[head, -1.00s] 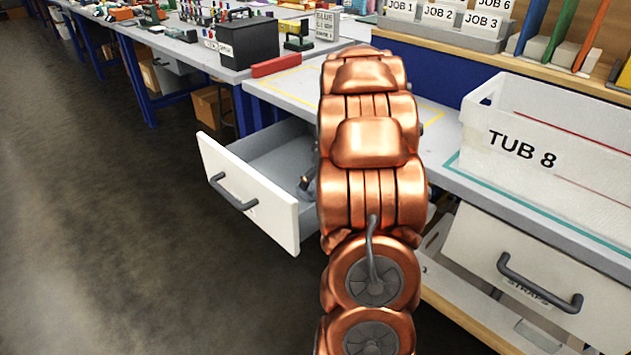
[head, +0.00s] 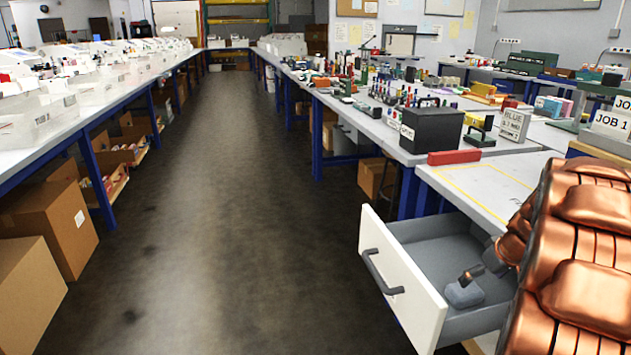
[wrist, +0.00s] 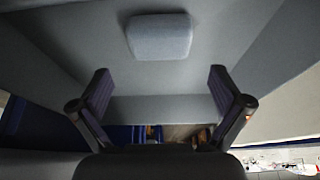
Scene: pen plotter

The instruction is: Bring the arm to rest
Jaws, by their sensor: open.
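My copper arm (head: 585,270) reaches over the open white drawer (head: 405,290) at the right of the head view. In the wrist view my gripper (wrist: 160,92) is open, with its two dark fingers wide apart and nothing between them. A grey-blue block with rounded corners (wrist: 160,37) lies on the grey drawer floor, beyond the fingertips and apart from them. It also shows in the head view (head: 464,294), beside a small dark finger-like part. Most of my gripper is hidden behind the arm there.
The drawer hangs out below a grey bench (head: 480,185) that carries a red block (head: 468,157) and a black box (head: 431,127). The drawer front juts into the aisle. The dark floor (head: 230,230) is clear. Cardboard boxes (head: 50,225) stand at left.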

